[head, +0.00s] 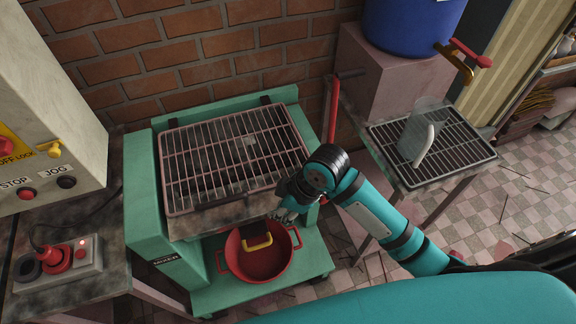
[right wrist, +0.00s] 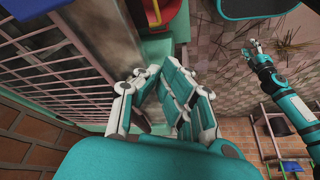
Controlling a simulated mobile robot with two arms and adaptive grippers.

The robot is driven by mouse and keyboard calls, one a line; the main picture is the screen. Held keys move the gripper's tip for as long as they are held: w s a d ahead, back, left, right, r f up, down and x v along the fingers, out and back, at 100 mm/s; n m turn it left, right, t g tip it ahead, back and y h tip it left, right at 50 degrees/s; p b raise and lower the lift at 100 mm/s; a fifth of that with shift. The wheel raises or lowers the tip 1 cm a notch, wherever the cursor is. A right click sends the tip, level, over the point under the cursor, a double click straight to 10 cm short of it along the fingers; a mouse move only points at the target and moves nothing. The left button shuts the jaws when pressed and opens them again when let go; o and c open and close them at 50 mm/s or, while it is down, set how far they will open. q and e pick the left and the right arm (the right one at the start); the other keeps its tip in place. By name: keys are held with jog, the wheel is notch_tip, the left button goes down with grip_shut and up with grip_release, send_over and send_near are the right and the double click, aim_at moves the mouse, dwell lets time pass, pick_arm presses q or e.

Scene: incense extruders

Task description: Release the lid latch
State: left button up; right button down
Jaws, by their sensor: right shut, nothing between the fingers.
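The mixer lid is a barred metal grate (head: 235,150) lying closed on the green mixer (head: 143,190). My right gripper (head: 284,205) is at the lid's front right corner, shut and empty. In the right wrist view its fingers (right wrist: 152,85) come together beside the grate (right wrist: 75,80) and its metal front wall (right wrist: 108,35). Contact is unclear. My left gripper (right wrist: 250,50) shows small in the right wrist view, away from the mixer.
A red pot (head: 285,270) stands on the mixer's lower shelf. A brick wall is behind.

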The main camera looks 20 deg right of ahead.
jog(key=w+r+n, duration=0.1)
jog(key=w, duration=0.1)
jog(key=w+r+n, duration=0.1)
jog(key=w, duration=0.1)
jog(key=w+d+r+n+g, duration=0.1)
jog(key=w, duration=0.1)
jog(key=shift+w+n, duration=0.2)
jog(key=shift+n, duration=0.1)
jog(key=w+d+r+n+g, duration=0.1)
jog(key=w+d+r+n, duration=0.1)
jog(key=w+d+r, duration=0.2)
jog(key=shift+w+r, duration=0.75)
jog(key=shift+w, duration=0.05)
